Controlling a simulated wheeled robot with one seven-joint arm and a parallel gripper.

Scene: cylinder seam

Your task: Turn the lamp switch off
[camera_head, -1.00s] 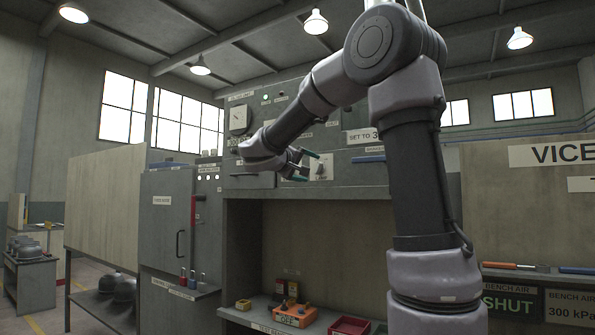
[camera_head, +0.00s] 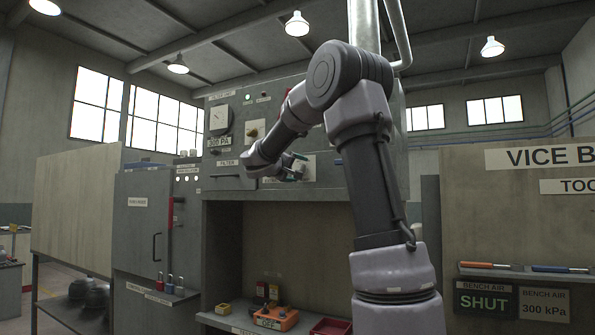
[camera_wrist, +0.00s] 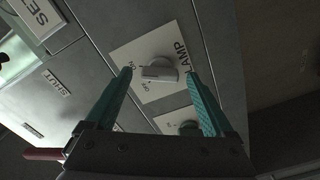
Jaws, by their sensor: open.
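A second knob (camera_wrist: 189,126) on a white plate is just below, partly behind the right finger. In the head view a gauge (camera_head: 219,119) is on the panel, and an orange box (camera_head: 275,319) stands below.

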